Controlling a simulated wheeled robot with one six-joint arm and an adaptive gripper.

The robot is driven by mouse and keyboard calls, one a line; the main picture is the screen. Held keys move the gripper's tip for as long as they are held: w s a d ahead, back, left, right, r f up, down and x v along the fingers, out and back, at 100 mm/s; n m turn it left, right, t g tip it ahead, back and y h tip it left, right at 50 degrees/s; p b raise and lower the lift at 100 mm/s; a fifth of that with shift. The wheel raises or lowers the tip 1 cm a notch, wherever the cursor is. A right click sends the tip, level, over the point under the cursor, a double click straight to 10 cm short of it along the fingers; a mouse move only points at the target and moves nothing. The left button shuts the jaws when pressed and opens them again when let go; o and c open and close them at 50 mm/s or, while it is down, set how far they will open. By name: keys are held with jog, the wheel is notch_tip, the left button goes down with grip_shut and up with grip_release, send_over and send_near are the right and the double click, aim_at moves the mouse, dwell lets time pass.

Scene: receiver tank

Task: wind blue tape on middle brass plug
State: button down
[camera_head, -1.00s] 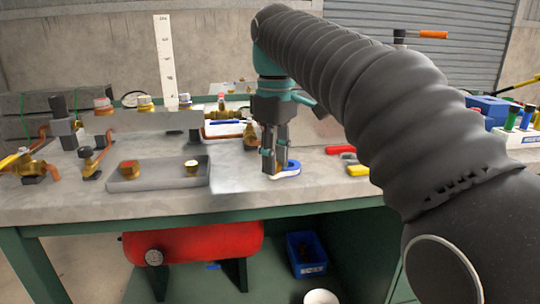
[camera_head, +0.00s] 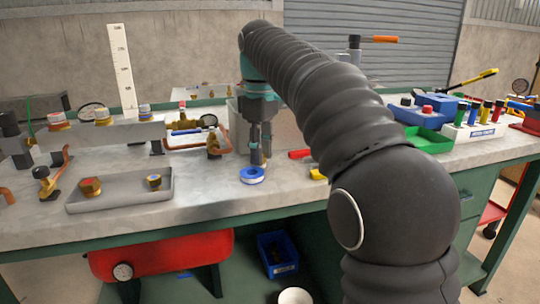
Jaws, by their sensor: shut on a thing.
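My gripper (camera_head: 258,160) points down just behind and above the roll. Its fingers are shut on the middle brass plug, which is small and largely hidden between the fingertips. I cannot tell whether the plug touches the tape or has tape on it.
The grey tray (camera_head: 120,202) lies left of the roll. The manifold (camera_head: 105,136) and brass valve pipework (camera_head: 212,142) stand behind. A red item (camera_head: 299,154) and a yellow item (camera_head: 317,174) lie to the right. Bench top between tray and roll is clear.

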jog(key=a, duration=0.4)
jog(key=shift+s, duration=0.1)
jog(key=s+a, duration=0.2)
jog(key=shift+s+a, duration=0.1)
jog(key=shift+s, duration=0.25)
jog(key=s, duration=0.1)
jog(key=s+b, duration=0.1)
jog(key=s, duration=0.1)
jog(key=shift+s+d+b, duration=0.25)
jog(key=shift+d+b, duration=0.05)
jog(key=shift+b, duration=0.1)
notch_tip(320, 180, up, 4)
jog(key=shift+f+p, duration=0.1)
jog(key=shift+p, duration=1.05)
jog(key=shift+r, duration=1.15)
